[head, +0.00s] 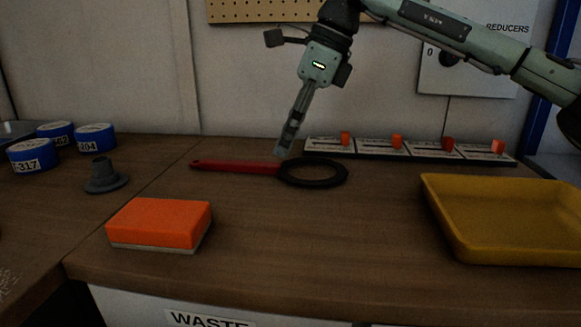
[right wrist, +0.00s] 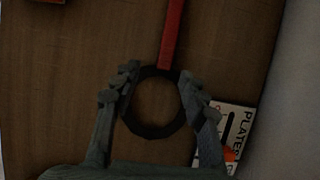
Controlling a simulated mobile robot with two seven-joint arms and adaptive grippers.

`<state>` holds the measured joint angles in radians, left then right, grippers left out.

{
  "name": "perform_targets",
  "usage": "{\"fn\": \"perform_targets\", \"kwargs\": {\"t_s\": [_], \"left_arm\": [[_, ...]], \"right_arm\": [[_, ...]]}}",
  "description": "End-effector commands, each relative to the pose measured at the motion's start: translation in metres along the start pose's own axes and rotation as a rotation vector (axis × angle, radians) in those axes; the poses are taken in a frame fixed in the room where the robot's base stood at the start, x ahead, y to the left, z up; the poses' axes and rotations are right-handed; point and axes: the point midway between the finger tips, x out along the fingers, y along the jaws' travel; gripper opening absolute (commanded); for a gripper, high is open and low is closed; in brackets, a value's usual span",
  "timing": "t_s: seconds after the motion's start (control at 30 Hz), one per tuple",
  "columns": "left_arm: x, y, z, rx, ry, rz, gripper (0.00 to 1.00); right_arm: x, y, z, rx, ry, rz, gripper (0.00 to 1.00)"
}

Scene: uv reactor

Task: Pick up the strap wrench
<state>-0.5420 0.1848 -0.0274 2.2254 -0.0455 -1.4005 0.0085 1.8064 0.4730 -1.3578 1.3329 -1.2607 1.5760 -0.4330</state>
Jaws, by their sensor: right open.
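The strap wrench (head: 238,167) lies flat on the wooden bench, with a red handle to the left and a black ring at its right end. My right gripper (head: 283,152) points down at the wrench, close to where the handle meets the ring. In the right wrist view my right gripper (right wrist: 159,82) is open, its two fingers on either side of the strap wrench's black ring (right wrist: 153,132). The red handle runs up out of that view. I cannot tell the exact height of the fingertips above the bench. My left gripper is not in view.
An orange sponge (head: 160,222) lies in front. A yellow tray (head: 447,219) stands at the right. A row of labelled plates with orange knobs (head: 397,142) lies behind the ring. Blue rolls (head: 32,155) and a grey cone (head: 105,177) are at the left. The bench's front middle is clear.

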Motion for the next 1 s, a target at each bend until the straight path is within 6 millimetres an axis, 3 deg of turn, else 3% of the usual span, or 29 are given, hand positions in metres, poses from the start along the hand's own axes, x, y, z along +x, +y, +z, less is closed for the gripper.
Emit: {"fn": "perform_targets", "kwargs": {"t_s": [0.3, 0.6, 0.93, 1.0], "left_arm": [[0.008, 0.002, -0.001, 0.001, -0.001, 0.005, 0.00], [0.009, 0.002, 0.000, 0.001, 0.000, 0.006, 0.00], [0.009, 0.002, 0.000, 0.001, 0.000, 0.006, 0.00], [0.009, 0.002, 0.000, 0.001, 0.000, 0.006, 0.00]], "right_arm": [[0.043, -0.006, 0.006, -0.001, -0.001, 0.000, 0.43], [0.048, -0.007, 0.006, -0.001, -0.003, -0.002, 0.43], [0.048, -0.007, 0.006, -0.001, -0.003, -0.001, 0.02], [0.048, -0.007, 0.006, -0.001, -0.003, -0.001, 0.00]]}}
